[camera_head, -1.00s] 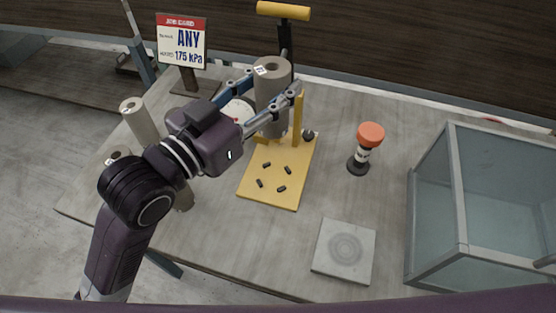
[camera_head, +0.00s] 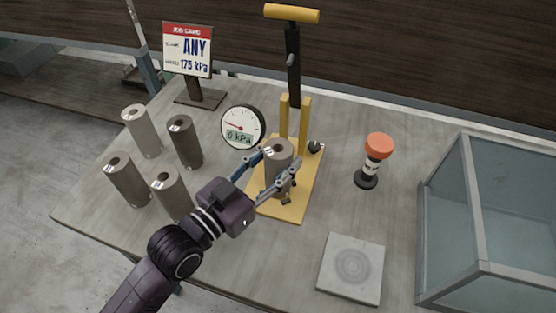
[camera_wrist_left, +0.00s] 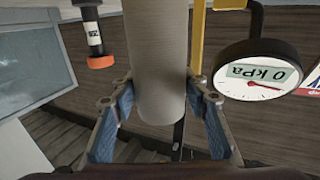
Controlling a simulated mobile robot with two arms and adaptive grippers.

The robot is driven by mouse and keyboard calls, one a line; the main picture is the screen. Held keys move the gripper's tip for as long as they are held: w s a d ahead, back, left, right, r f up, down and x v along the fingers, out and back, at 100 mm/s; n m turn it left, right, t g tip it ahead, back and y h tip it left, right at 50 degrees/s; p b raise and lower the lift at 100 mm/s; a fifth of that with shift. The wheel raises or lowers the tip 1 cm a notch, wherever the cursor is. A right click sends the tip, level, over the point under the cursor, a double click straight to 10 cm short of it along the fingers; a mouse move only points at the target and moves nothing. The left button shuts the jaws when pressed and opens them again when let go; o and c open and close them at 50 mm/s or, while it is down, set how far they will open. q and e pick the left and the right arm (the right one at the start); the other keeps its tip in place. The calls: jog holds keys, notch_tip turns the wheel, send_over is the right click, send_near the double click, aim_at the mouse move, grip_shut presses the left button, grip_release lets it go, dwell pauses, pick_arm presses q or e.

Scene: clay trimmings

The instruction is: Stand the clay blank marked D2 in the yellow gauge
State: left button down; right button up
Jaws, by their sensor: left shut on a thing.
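A grey-brown clay blank (camera_head: 278,172) with a hole in its top and a small white label is between the fingers of my left gripper (camera_head: 266,174). The gripper is shut on it. The label is too small to read surely as D2. The blank is roughly upright over the base plate of the yellow gauge (camera_head: 299,193), in front of its two posts. I cannot tell whether its lower end touches the plate. In the left wrist view the blank (camera_wrist_left: 158,60) stands between the blue finger pads. My right gripper is not in view.
Several other labelled clay blanks (camera_head: 185,143) stand on the left of the table. A dial (camera_head: 243,127) reads 0 kPa. A sign (camera_head: 187,50) reads ANY, 175 kPa. On the right are an orange-topped stand (camera_head: 379,146), a grey slab (camera_head: 352,268) and a glass case (camera_head: 450,215).

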pick_arm(q)
jog(key=shift+f, duration=0.1)
jog(key=shift+f, duration=0.1)
jog(key=c, duration=1.2)
grip_release()
jog(key=shift+f, duration=0.15)
jog(key=shift+o, duration=0.3)
jog(key=shift+s+a, duration=0.15)
jog(key=b+v, duration=0.2)
jog(key=v, duration=0.9)
jog(key=shift+s+a, duration=0.2)
jog(key=shift+s, duration=0.05)
